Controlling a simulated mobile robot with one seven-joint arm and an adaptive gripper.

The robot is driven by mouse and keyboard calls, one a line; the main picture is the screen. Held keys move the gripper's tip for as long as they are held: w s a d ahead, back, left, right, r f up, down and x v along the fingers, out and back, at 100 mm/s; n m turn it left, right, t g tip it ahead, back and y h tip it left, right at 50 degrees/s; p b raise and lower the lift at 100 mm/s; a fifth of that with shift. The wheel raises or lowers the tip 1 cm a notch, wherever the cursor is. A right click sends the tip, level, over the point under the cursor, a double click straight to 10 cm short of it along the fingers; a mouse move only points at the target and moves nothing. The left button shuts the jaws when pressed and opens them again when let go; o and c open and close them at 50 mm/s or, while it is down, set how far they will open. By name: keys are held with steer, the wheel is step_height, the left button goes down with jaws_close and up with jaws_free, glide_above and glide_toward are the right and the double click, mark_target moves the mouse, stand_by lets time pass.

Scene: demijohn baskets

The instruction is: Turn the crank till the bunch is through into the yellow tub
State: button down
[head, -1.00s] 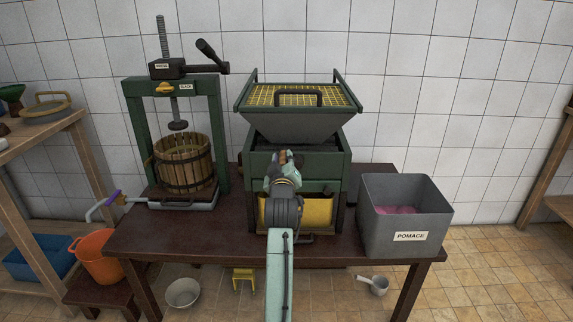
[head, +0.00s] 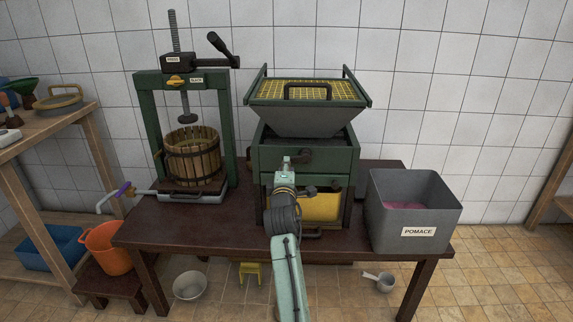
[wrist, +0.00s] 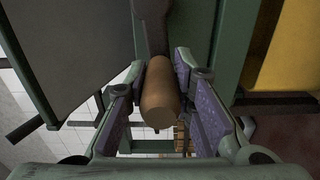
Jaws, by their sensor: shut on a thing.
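The green crusher (head: 335,160) stands on the dark table under a grey hopper (head: 305,120) with a yellow grate (head: 305,92). No bunch shows on the grate; the inside of the hopper is hidden. The yellow tub (head: 322,207) sits under the crusher, partly behind my arm, and its inside is hidden. In the wrist view the crank handle (wrist: 160,95) is a brown wooden cylinder on a dark crank arm (wrist: 151,25). My gripper (head: 286,165), with purple pads, is shut on this handle at the front of the crusher.
A grey bin marked POMACE (head: 418,231) with pinkish contents stands right of the crusher. A green press with a wooden basket (head: 194,157) stands left. An orange bucket (head: 107,250), a white bowl (head: 189,285) and a small yellow stool (head: 250,270) are lower down.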

steer(key=n, duration=0.1)
steer(key=f+n, duration=0.1)
steer(key=n, duration=0.1)
steer(key=shift+d+f, duration=0.25)
steer(key=shift+d+f+n+p, duration=0.35)
steer(key=shift+d+f+n, duration=0.2)
steer(key=shift+n, duration=1)
steer(key=shift+d+f+n+p, duration=0.3)
steer(key=shift+d+f+n, duration=0.25)
steer(key=shift+n, duration=0.95)
steer(key=shift+d+f+n+p, duration=0.35)
steer(key=shift+d+f+n, duration=0.2)
steer(key=shift+n, duration=1)
steer(key=shift+d, duration=0.1)
steer(key=c, duration=1.5)
jaws_free()
steer(key=shift+o, duration=0.7)
